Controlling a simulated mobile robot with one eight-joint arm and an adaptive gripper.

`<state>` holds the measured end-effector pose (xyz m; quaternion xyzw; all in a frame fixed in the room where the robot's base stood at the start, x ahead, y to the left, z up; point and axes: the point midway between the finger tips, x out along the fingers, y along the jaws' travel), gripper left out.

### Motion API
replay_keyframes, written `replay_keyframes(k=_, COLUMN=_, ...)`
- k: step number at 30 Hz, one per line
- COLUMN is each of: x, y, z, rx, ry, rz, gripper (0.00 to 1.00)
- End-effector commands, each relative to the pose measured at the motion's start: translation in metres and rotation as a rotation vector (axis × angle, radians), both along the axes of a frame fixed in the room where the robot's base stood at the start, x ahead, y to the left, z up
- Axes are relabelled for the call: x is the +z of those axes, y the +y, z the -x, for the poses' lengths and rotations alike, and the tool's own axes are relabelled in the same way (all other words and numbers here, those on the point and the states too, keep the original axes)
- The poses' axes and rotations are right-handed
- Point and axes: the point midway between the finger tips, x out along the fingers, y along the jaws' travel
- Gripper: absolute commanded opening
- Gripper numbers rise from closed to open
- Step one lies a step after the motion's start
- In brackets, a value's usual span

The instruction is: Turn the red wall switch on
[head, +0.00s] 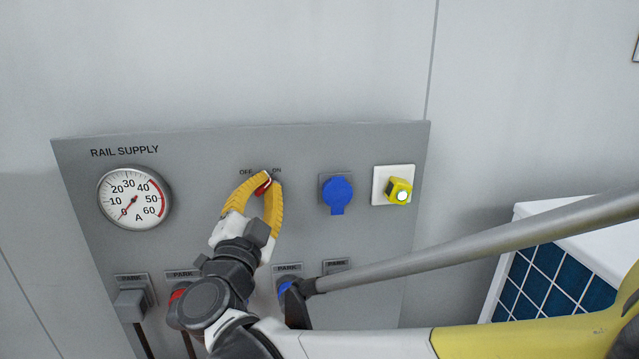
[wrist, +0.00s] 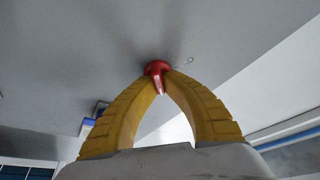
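The red wall switch (head: 264,186) is a small knob on the grey RAIL SUPPLY panel, between the OFF label on its left and the ON label on its right. My gripper (head: 262,183) has its two yellow fingers curved in, one on each side of the knob. In the wrist view the red switch (wrist: 158,70) shows between the fingertips, which appear to touch it from both sides. The fingers partly cover the knob, so I cannot tell exactly which way it points.
Several PARK holders sit below, partly behind my arm. A blue-tiled counter (head: 545,280) stands at right.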

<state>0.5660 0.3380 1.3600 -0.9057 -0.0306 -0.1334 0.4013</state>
Motion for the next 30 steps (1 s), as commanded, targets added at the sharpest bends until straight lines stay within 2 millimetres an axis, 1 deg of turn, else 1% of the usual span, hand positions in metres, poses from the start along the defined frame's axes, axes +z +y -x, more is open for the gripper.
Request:
replay_keyframes(k=4, x=0.0, y=0.0, z=0.0, rx=0.0, ry=-0.001, rz=0.001, gripper=0.0)
replay_keyframes(k=5, x=0.0, y=0.0, z=0.0, rx=0.0, ry=-0.001, rz=0.001, gripper=0.15)
replay_keyframes(k=6, x=0.0, y=0.0, z=0.0, rx=0.0, ry=-0.001, rz=0.001, gripper=0.27)
replay_keyframes(k=7, x=0.0, y=0.0, z=0.0, rx=0.0, ry=-0.001, rz=0.001, gripper=0.32)
replay_keyframes(k=15, x=0.001, y=0.0, z=0.0, rx=0.0, ry=-0.001, rz=0.001, gripper=0.32)
replay_keyframes(k=18, x=0.006, y=0.0, z=0.0, rx=0.0, ry=-0.001, rz=0.001, gripper=0.32)
replay_keyframes(k=20, x=0.014, y=0.0, z=0.0, rx=0.0, ry=-0.001, rz=0.001, gripper=0.32)
replay_keyframes(k=27, x=0.063, y=0.0, z=0.0, rx=0.0, ry=-0.001, rz=0.001, gripper=0.32)
replay_keyframes(k=30, x=0.08, y=0.0, z=0.0, rx=0.0, ry=-0.001, rz=0.001, gripper=0.32)
